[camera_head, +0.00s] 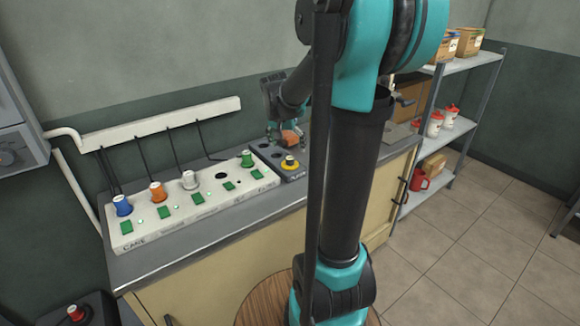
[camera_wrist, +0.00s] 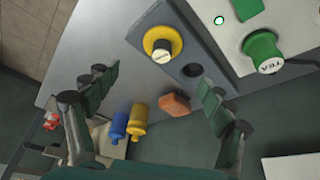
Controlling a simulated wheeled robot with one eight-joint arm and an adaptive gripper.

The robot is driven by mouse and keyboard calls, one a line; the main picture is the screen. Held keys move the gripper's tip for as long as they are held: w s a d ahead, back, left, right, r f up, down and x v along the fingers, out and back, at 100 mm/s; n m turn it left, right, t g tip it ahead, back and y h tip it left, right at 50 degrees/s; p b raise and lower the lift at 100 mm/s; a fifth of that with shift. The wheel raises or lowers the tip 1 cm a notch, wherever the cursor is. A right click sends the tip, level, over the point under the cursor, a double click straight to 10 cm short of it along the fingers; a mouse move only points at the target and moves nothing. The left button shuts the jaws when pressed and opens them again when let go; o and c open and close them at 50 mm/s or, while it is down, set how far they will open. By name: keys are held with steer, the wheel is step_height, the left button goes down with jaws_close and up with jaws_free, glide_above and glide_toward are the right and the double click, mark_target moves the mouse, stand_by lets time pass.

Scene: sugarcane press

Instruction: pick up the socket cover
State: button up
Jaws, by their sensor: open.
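A yellow round cap with a pale, lettered knob (camera_wrist: 162,46) sits on a narrow dark grey holder (camera_wrist: 195,50). It looks like the socket cover, though I cannot read its lettering. My gripper (camera_head: 286,136) is open and empty, pointing down over the counter just behind the cap. In the wrist view my gripper (camera_wrist: 160,82) has its fingers spread, with the cap beyond the tips. An orange-brown block (camera_wrist: 175,105) shows between the fingers.
A white socket panel (camera_head: 200,205) with blue, orange, white and green plugs lies left of the holder. Blue (camera_wrist: 118,126) and yellow (camera_wrist: 138,120) bottles show near the left finger. A shelf rack (camera_head: 455,120) stands right. My arm hides part of the counter.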

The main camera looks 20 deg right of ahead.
mark_target(290, 158)
steer(key=shift+x, duration=4.4)
steer(key=shift+s+a, duration=0.15)
steer(key=shift+s, duration=0.05)
steer(key=c, duration=1.2)
